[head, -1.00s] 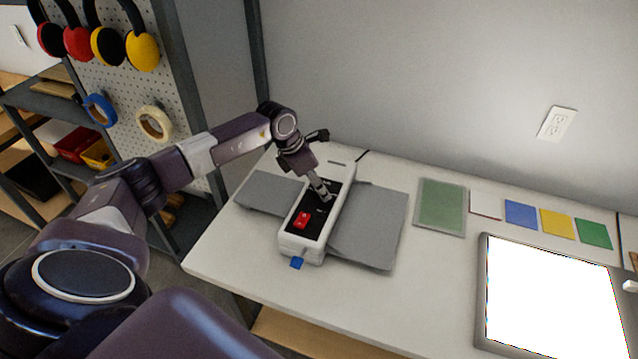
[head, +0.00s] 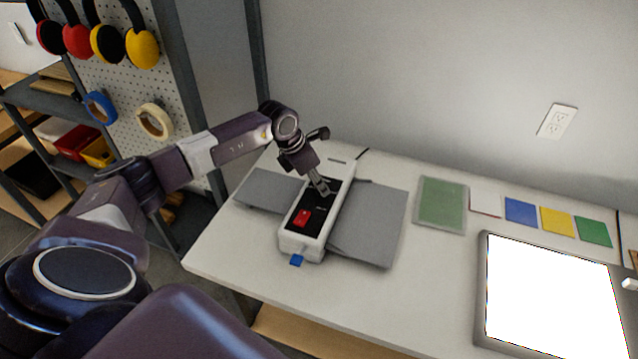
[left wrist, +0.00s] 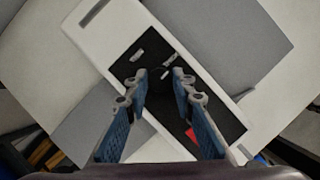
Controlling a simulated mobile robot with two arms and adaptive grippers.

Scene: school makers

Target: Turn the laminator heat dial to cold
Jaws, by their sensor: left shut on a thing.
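The laminator (head: 293,243) is a long white machine with a black control panel and grey trays on both sides, standing on the white table. A red switch (head: 302,217) sits at the near end of its panel. My left gripper (head: 325,191) reaches down onto the panel, its fingers closed in around a small dial that they mostly hide. The dial's marks are too small to read. My right gripper is not in view.
To the right lie a green sheet (head: 441,206), several coloured cards and a bright light panel (head: 550,300). The table front between is clear. A pegboard (head: 150,85) with ear muffs stands left.

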